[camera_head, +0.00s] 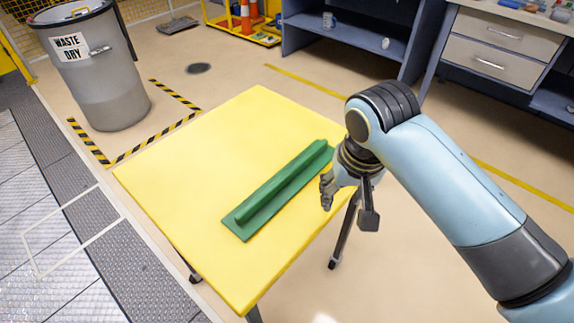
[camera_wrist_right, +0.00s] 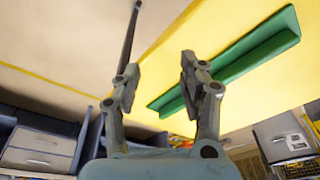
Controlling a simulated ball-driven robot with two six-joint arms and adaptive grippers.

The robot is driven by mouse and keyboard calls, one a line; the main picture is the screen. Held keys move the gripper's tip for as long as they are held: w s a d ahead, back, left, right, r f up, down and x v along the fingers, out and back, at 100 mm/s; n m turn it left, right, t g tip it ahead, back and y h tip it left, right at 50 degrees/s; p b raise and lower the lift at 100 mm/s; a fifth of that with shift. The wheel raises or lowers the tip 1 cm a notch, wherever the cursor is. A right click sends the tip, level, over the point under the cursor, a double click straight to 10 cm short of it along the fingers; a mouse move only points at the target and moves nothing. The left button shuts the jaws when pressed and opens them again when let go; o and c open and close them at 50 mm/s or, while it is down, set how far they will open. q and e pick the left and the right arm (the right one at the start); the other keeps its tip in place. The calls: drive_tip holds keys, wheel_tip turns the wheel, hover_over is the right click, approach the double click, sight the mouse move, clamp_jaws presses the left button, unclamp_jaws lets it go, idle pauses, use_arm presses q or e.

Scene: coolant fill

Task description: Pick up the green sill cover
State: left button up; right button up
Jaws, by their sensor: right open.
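The green sill cover (camera_head: 280,192) is a long flat strip with a raised rib along it. It lies diagonally on the yellow table (camera_head: 190,165), its far end near the table's right edge. My right gripper (camera_head: 347,204) is open and empty, by the table's right edge, just right of the cover's far end; its wrist hides a little of that end. In the right wrist view the two fingers (camera_wrist_right: 159,75) are spread apart, and the cover (camera_wrist_right: 240,62) shows beyond and to the right of them, with a gap. My left gripper is not in view.
A grey waste bin (camera_head: 95,75) stands at the back left inside striped floor tape. A blue shelf unit (camera_head: 350,35) and a drawer bench (camera_head: 500,50) stand at the back. The rest of the tabletop is clear.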

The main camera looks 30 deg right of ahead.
sight(284, 175)
drive_tip(key=w+a+r+m+g, duration=0.1)
drive_tip(key=w+a+r+m, duration=0.1)
drive_tip(key=w+m, duration=0.35)
drive_tip(key=w+a+r+m+g, duration=0.1)
drive_tip(key=w+a+r+m, duration=0.15)
drive_tip(key=w, duration=0.55)
drive_tip(key=shift+m+y, duration=0.3)
drive_tip(key=shift+y, duration=0.1)
drive_tip(key=f, duration=0.7)
drive_tip(key=w+f, duration=0.1)
drive_tip(key=f, duration=0.3)
drive_tip(key=shift+d+f, duration=0.15)
drive_tip(key=shift+f, duration=0.15)
clamp_jaws()
